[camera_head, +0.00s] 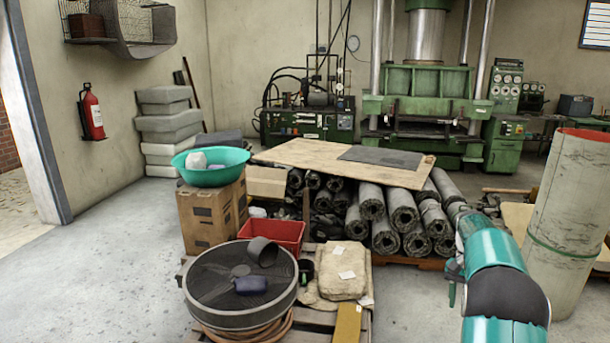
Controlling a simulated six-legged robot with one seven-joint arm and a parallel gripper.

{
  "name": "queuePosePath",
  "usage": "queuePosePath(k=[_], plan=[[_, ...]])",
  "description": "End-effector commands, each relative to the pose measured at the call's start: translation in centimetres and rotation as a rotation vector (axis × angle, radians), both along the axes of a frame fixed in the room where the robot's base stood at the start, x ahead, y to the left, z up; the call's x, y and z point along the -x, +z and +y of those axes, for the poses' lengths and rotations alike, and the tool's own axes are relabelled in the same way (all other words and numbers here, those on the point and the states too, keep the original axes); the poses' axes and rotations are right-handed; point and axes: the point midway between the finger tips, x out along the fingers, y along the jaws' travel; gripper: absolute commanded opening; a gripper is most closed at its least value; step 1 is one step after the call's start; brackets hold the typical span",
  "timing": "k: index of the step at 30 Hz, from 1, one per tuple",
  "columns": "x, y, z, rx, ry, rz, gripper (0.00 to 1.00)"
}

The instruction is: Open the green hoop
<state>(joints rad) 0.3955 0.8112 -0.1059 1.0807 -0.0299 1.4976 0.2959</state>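The green hoop (562,250) is a thin band around the lower part of a tall, pale upright roll (570,205) at the right edge. It looks closed around the side that shows; its back is hidden, and no clasp can be made out. The roll has a red rim at its top. My teal and black arm rises from the bottom right, left of the roll and apart from the hoop in the picture. My gripper (454,281) seems to be the small dark and teal part at the arm's left side; its fingers are too small to tell open or shut.
Grey sheet rolls (402,218) lie stacked under a wooden board (310,154) behind my arm. A pallet with a fan (240,285), a sack (343,270) and a red crate (275,234) stands left. Clear floor (405,300) lies between pallet and arm.

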Motion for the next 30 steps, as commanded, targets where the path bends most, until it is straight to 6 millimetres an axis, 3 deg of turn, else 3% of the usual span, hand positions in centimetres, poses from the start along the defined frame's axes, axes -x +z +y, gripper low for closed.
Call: queuePosePath(k=[1,6,15,22,30], plan=[[0.3,2.1,1.4,0.003,0.025,-0.029,0.52],[1.9,7.2,5.7,0.008,0.111,-0.118,0.52],[6.9,14.2,13.5,0.022,0.274,-0.276,0.52],[12.4,17.2,19.0,0.035,0.402,-0.393,0.52],[19.8,18.2,24.6,0.057,0.556,-0.529,0.52]])
